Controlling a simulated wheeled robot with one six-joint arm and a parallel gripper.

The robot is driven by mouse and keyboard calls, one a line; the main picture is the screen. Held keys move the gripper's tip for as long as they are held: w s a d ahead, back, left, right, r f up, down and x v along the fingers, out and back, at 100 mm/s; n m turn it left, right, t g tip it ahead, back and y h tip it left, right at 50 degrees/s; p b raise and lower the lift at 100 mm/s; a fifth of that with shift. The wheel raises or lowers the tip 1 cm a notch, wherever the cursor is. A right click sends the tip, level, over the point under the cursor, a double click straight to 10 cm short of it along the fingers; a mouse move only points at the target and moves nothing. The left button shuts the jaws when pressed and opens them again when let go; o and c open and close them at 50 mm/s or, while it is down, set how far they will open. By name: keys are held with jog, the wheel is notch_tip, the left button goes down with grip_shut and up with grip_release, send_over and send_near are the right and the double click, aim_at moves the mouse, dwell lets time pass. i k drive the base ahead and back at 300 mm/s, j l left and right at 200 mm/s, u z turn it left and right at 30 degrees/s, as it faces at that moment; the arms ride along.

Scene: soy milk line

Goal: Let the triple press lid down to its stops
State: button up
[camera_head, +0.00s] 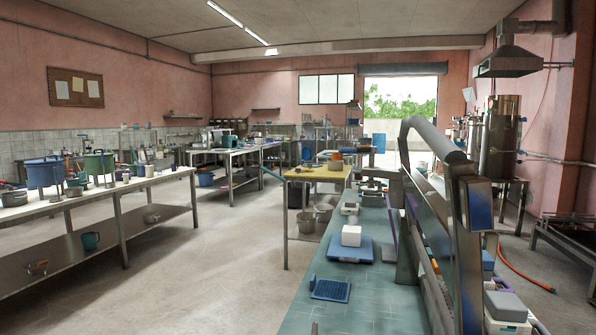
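A large metal frame (467,245) stands close in the right foreground, on or beside the green-topped table. It appears to be the triple press with its lid (415,205) raised and steeply tilted. A thick grey round bar (433,137) runs across the top between two metal arms. A dark block with a blue face (478,203) sits on the near arm. The lid's stops and hinge cannot be made out. My gripper does not show in this view.
Grey-lidded boxes (506,306) lie right of the frame. An orange hose (525,279) lies on the floor. The left aisle (210,265) is clear.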

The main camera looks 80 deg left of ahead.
aim_at(453, 227)
jog(key=u, duration=1.8)
jog(key=j+u, duration=0.25)
